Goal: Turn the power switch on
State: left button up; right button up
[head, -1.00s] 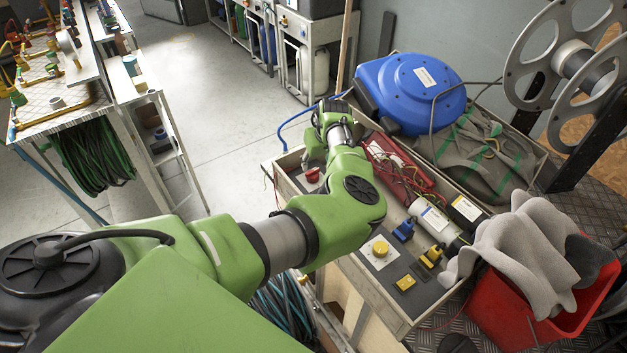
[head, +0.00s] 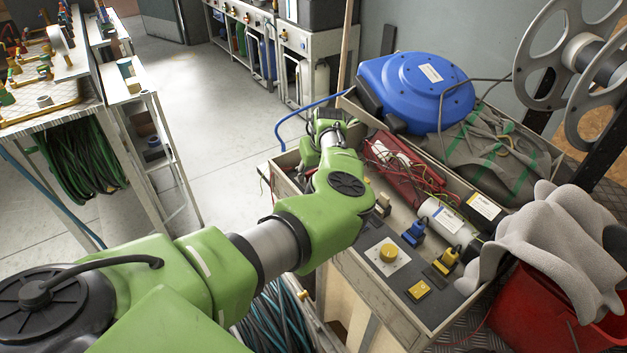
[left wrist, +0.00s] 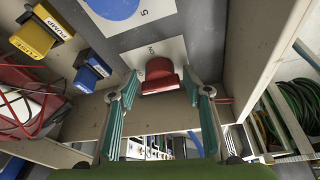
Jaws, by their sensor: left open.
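My left gripper (left wrist: 161,98) is open, with one teal finger on each side of the red switch and nothing held. The fingertips look close to its sides, and I cannot tell whether they touch. In the head view my left arm reaches over the far left end of the control box (head: 372,290), and its fingers are hidden. My right gripper is not in view.
Also on the box are a yellow round knob (head: 388,252), a yellow button (head: 419,290), and blue (head: 413,234) and yellow (head: 446,261) plugs. Red wires (left wrist: 32,105) lie close by. A blue hose reel (head: 415,92) stands behind; a red bin (head: 530,315) is at right.

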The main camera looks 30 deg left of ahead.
pick_arm(q)
jog(key=shift+w+f, duration=0.1)
jog(key=shift+f, duration=0.05)
jog(key=shift+c, duration=0.5)
jog(key=c, duration=0.8)
jog(key=shift+o, duration=0.2)
